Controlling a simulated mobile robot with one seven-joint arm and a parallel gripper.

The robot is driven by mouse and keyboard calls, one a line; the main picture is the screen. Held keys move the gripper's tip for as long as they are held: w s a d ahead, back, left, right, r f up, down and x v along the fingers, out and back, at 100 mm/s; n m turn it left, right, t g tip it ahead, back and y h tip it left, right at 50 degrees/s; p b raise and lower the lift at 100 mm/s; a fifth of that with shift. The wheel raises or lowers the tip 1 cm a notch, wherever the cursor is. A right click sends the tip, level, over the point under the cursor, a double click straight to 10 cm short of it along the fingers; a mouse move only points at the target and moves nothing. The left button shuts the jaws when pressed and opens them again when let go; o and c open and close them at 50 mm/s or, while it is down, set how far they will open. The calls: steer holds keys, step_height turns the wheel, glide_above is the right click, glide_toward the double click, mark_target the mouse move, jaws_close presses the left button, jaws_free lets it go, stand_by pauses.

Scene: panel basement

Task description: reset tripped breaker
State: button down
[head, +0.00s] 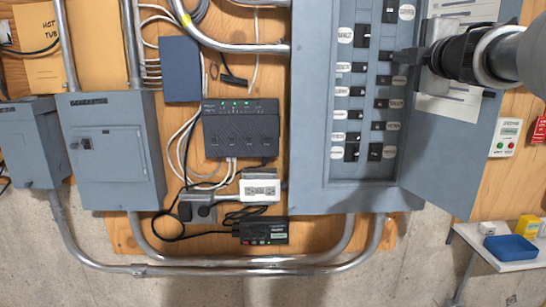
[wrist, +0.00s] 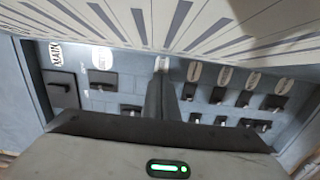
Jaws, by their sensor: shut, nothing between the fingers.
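The grey breaker panel (head: 312,190) stands open, with two columns of black breakers and white oval labels. Its door (head: 445,150) is swung out to the right. My gripper (head: 397,56) is shut and empty, reaching in from the right at the upper right column. In the wrist view my gripper's fingertips (wrist: 162,72) point at the breaker rows, close to a small label. The MAIN breaker (wrist: 62,90) is at the left there, and several smaller breakers (wrist: 278,102) are at the right. My fingers hide part of the rows. I cannot tell which breaker is tripped, or whether the fingertips touch one.
A printed sheet (head: 447,108) hangs inside the door, behind my arm. A grey generator box (head: 110,165), a dark network box (head: 240,128) and conduits (head: 255,268) are left of and below the panel. A small table (head: 480,238) with a blue bin (head: 510,249) stands at lower right.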

steer(key=shift+a, duration=0.7)
steer(key=shift+d, duration=0.35)
